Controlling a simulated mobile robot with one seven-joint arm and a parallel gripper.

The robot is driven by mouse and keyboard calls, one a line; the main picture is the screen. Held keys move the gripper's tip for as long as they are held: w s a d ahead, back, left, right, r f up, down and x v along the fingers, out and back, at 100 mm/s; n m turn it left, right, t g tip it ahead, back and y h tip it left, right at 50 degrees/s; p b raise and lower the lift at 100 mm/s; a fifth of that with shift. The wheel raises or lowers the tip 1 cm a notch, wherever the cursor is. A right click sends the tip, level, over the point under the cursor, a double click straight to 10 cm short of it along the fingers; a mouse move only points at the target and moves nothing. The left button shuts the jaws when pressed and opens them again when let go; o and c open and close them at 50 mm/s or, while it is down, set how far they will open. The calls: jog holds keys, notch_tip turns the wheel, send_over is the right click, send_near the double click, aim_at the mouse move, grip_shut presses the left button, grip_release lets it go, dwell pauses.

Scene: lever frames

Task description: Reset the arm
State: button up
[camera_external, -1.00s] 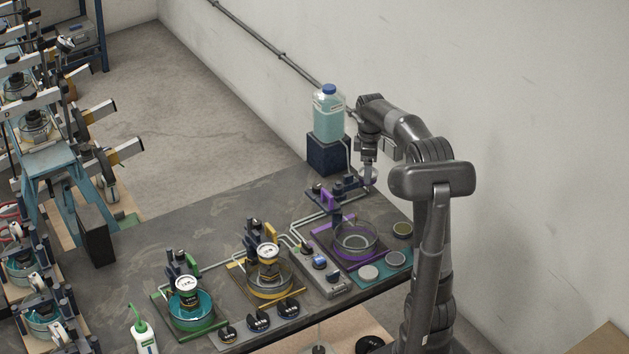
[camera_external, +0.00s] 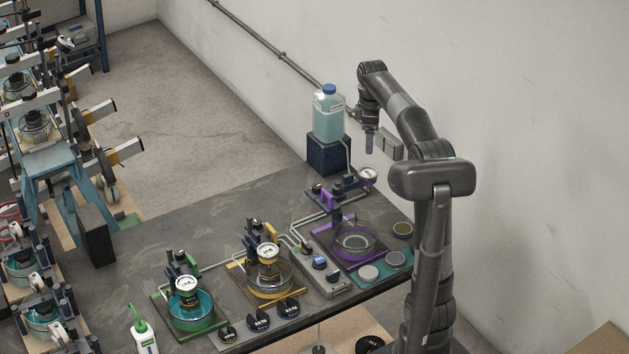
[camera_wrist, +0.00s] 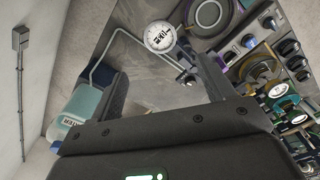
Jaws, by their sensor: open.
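My gripper (camera_external: 370,146) hangs above the back right of the bench, near the wall. In the wrist view my gripper (camera_wrist: 165,90) shows two dark fingers spread wide apart, with nothing between them. A white round gauge (camera_external: 367,174) sits below the gripper on the purple-marked station; it also shows in the wrist view (camera_wrist: 159,36) beyond the fingers. The gripper is clear of the gauge and the bench. My arm is raised and bent at the elbow.
A water bottle (camera_external: 328,115) with a blue cap stands on a dark block (camera_external: 328,153), just left of the gripper. A purple station with a glass bowl (camera_external: 355,240), a yellow station (camera_external: 268,278) and a green station (camera_external: 188,310) stand on the bench (camera_external: 215,225). The wall is close behind.

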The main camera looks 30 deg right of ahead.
dwell(0.4)
jog(key=s+a+f+m+t, duration=0.2)
jog(key=s+a+f+m, duration=0.1)
jog(key=s, duration=0.5)
jog(key=s+a+f+m+t, duration=0.1)
jog(key=s+a+f+m, duration=0.2)
jog(key=s, duration=0.5)
jog(key=s+a+f+m+t, duration=0.2)
jog(key=s+a+f+m, duration=0.1)
jog(key=s+a, duration=0.4)
jog(key=shift+s+f+m+t, duration=0.3)
jog(key=shift+s+m, duration=0.25)
jog(key=shift+m, duration=0.25)
jog(key=shift+c, duration=0.2)
